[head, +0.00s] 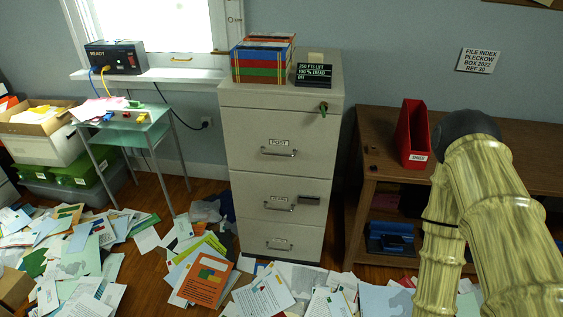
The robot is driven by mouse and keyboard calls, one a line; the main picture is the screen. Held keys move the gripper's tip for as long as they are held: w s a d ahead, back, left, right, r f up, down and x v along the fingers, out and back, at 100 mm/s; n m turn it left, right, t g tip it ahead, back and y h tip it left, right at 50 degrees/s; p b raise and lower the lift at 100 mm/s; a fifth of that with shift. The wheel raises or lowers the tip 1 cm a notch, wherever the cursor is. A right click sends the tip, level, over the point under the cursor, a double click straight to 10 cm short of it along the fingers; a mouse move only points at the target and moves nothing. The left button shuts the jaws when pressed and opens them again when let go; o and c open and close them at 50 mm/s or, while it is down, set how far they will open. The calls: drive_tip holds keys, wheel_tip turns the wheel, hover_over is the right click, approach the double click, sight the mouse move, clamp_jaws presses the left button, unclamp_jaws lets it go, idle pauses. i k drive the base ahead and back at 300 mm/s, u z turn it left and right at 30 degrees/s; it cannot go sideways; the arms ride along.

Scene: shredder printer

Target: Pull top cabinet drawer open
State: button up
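A beige filing cabinet (231,150) with three drawers stands against the back wall in the middle of the head view. Its top drawer (310,152) looks shut, with a metal handle (279,152) below a small label. A key (323,108) sits in the lock at the top right of the cabinet front. The middle drawer (255,195) and bottom drawer (300,241) also look shut. My arm fills the right side of the view, to the right of the cabinet. My gripper is not in view.
Papers (204,284) litter the floor in front of the cabinet. A wooden desk (375,112) with a red file holder (411,134) stands at the right. A small table (150,118) stands at the left. Books (262,60) and a black sign (313,75) sit on the cabinet.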

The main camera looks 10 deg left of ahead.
sight(303, 143)
drive_tip(key=z, duration=0.75)
drive_tip(key=i, duration=0.8)
drive_tip(key=u, duration=1.4)
